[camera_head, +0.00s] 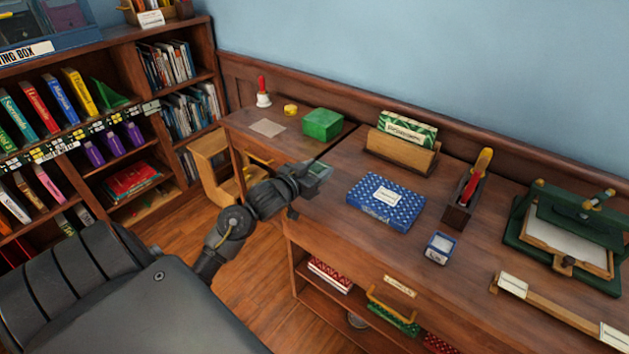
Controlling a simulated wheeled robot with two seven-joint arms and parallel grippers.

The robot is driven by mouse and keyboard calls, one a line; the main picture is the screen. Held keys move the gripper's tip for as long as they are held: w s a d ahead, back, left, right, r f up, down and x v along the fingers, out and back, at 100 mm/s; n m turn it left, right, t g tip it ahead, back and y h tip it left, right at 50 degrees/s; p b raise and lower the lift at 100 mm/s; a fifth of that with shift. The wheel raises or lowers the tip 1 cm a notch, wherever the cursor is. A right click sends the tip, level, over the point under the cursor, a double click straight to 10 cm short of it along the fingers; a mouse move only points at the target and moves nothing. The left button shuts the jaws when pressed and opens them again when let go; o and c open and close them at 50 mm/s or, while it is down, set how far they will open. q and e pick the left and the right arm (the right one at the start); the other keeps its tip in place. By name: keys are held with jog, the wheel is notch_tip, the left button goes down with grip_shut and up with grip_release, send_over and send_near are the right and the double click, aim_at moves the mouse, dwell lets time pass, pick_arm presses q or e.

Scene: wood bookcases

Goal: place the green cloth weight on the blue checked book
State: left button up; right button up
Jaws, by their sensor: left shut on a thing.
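The blue checked book (385,203) lies flat on the desk, with a white label on its cover. My left gripper (312,178) is at the desk's left edge, left of the book and apart from it. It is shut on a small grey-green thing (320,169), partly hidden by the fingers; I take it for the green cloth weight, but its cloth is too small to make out. A larger bright green block (322,124) sits on the lower desk section behind. My right gripper is not in view.
A wooden card holder (401,154) stands behind the book. A small blue-and-white box (440,248) sits in front of it to the right. A narrow wooden holder (459,208) and a green clipboard stand (570,236) are further right. A bookcase (118,65) fills the left.

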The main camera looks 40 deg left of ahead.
pick_arm(q)
jog(key=w+a+f, duration=0.2)
jog(key=f, duration=0.1)
jog(key=w+a+f, duration=0.1)
jog(key=f, duration=0.1)
jog(key=shift+w+a, duration=0.1)
jog(key=shift+a, duration=0.1)
jog(key=f, duration=0.2)
jog(key=f+p, duration=0.1)
jog(key=shift+w+a+f, duration=0.15)
jog(key=shift+w+a, duration=0.15)
jog(key=shift+a, duration=0.05)
jog(key=shift+f, duration=0.1)
jog(key=shift+f, duration=0.1)
jog(key=shift+f, duration=0.15)
jog(key=o, duration=1.4)
jog(key=shift+s, duration=0.1)
jog(key=shift+c, duration=0.2)
jog(key=shift+f, duration=0.1)
